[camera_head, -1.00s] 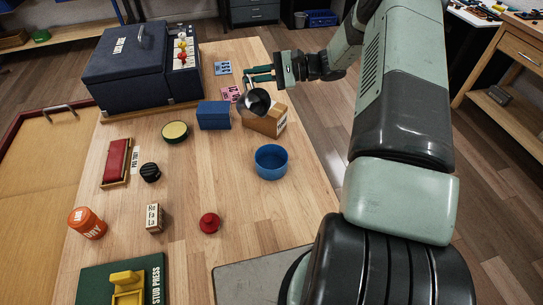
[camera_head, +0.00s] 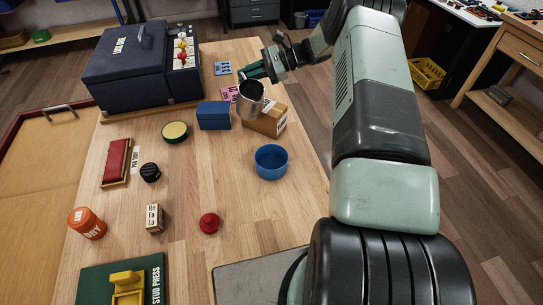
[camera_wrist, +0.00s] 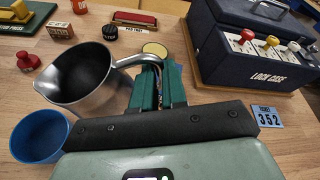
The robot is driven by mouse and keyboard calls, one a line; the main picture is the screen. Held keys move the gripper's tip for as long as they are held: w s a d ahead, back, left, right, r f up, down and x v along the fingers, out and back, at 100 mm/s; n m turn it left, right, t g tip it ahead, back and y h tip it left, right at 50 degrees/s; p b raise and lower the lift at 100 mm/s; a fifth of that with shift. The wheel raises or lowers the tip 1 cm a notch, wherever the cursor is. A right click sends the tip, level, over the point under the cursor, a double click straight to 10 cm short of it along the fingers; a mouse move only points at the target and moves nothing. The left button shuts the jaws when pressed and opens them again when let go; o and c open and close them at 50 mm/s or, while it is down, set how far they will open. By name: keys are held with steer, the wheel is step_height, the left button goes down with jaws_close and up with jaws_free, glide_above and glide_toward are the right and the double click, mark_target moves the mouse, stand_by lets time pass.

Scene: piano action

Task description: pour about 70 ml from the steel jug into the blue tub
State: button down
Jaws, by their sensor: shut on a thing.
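The steel jug (camera_head: 250,101) is held up above the table near the cardboard box, close to upright with its dark mouth showing. My gripper (camera_head: 256,72) is shut on the jug's handle, behind the jug. In the wrist view the jug (camera_wrist: 100,92) is at the left, and the green fingers (camera_wrist: 158,88) close on its curved handle. I cannot make out any liquid in its dark inside. The blue tub (camera_head: 271,162) stands upright on the table, nearer the camera than the jug and a little right of it. It also shows in the wrist view (camera_wrist: 38,137), beside the jug.
A blue box (camera_head: 213,115) and a cardboard box (camera_head: 268,122) stand close behind the tub. A yellow-topped round tin (camera_head: 175,132) and a red knobbed piece (camera_head: 209,223) are to its left. The dark lock case (camera_head: 138,70) fills the back left. Wood around the tub is clear.

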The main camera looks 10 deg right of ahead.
steer(key=shift+w+a+f+m+g+h, duration=0.1)
steer(key=shift+w+f+m+g+h, duration=0.1)
steer(key=shift+w+f+m+g, duration=0.35)
steer(key=shift+w+a+f+m+g+h, duration=0.1)
steer(key=shift+w+f+m+g+h, duration=0.2)
steer(key=shift+w+m, duration=0.4)
